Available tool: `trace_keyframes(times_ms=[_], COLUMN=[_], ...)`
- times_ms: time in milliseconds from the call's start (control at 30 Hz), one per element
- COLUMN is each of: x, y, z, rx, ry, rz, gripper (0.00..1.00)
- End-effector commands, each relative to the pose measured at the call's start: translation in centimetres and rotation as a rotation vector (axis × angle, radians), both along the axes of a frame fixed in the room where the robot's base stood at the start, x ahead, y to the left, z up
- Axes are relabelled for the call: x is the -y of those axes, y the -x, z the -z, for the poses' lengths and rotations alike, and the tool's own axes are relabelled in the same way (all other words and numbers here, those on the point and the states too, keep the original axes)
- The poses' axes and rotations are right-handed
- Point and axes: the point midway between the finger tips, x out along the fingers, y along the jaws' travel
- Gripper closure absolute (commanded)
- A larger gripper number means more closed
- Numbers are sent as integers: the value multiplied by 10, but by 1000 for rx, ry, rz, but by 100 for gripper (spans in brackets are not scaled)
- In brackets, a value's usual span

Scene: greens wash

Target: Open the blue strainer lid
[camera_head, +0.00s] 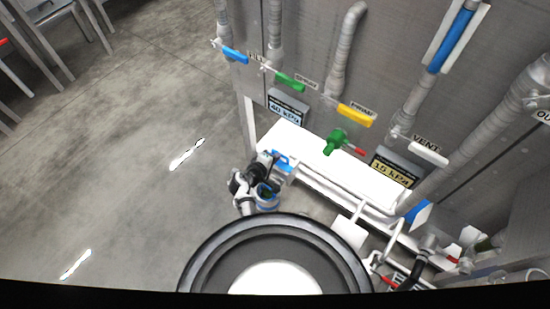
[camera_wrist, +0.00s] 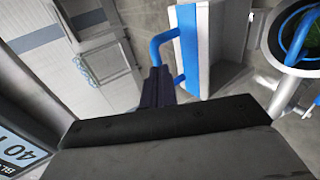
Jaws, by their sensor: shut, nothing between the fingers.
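In the wrist view, a blue-faced white panel with a blue bar handle (camera_wrist: 164,42), which looks like the strainer lid (camera_wrist: 188,50), stands up on edge. A round opening with a blue ring (camera_wrist: 284,32) and green inside is to its right; it also shows in the head view (camera_head: 267,203). My gripper (camera_wrist: 158,76) is shut and empty, its dark fingertips at the lower end of the handle. Whether they touch it I cannot tell. In the head view my gripper (camera_head: 268,156) is beside the small blue handle (camera_head: 281,156).
A white ledge (camera_head: 330,165) runs along the grey wall. Above it are pipes with blue, green, yellow (camera_head: 355,114) and white (camera_head: 428,153) valve handles, and two pressure displays (camera_head: 287,106). A green valve (camera_head: 335,141) stands over the ledge.

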Motion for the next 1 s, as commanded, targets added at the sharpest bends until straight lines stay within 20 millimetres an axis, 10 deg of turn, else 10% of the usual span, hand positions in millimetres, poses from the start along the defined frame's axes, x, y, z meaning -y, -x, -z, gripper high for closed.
trace_keyframes(times_ms=[1000], x=[35], y=[-48], z=[6], rx=[-172], ry=[-124], rz=[0], gripper=[100])
